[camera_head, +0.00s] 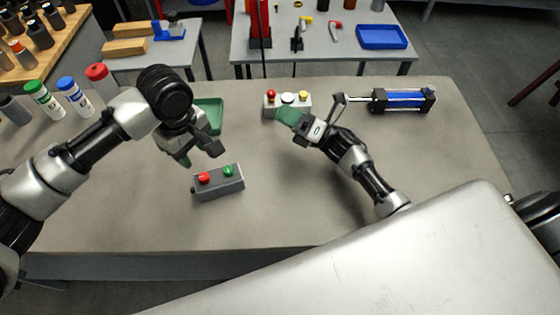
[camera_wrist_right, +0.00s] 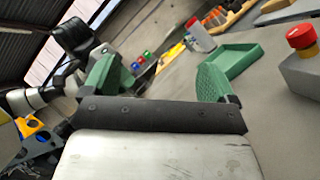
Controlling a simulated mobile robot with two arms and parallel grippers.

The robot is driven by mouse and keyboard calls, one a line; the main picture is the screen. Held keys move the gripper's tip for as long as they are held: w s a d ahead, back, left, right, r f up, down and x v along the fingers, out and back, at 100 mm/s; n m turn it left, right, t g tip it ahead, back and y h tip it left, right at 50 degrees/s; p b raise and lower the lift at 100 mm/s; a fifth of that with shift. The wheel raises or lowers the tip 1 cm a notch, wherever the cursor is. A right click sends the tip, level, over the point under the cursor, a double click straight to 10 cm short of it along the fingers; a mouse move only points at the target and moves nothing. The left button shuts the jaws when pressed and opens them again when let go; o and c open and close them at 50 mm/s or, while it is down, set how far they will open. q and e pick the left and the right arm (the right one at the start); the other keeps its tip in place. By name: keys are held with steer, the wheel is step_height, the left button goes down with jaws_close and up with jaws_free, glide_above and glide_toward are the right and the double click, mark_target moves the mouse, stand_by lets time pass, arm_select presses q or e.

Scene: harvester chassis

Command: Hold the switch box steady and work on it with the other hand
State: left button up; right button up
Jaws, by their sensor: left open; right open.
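A grey switch box (camera_head: 218,184) with a red and a green button lies on the bench. My left gripper (camera_head: 198,155) is open and empty just above and behind this box, apart from it. A second, paler box (camera_head: 270,109) with red, white and yellow buttons sits further back. My right gripper (camera_head: 288,117) is at its front edge, partly covering it; I cannot tell whether they touch. In the right wrist view the green fingers (camera_wrist_right: 156,80) stand wide apart with nothing between them. A grey box (camera_wrist_right: 300,72) with a red button shows at the right edge there.
A green tray (camera_head: 212,107) lies behind my left gripper; it also shows in the right wrist view (camera_wrist_right: 236,60). A blue cylinder (camera_head: 403,100) lies at the back right. Several capped bottles (camera_head: 75,97) stand at the left. The right part of the bench (camera_head: 450,150) is clear.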

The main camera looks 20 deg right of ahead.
steer(key=s+a+f+n+g+y, duration=0.1)
steer(key=s+a+f+n+g, duration=0.25)
steer(key=n+g, duration=0.35)
steer(key=n+g+h, duration=0.1)
steer(key=n+g, duration=0.2)
steer(key=n, duration=0.6)
glide_toward(233, 169)
steer(key=x, duration=0.9)
steer(key=shift+w+a+f, duration=0.15)
steer(key=shift+w+f, duration=0.1)
steer(key=shift+f, duration=0.05)
steer(key=c, duration=1.3)
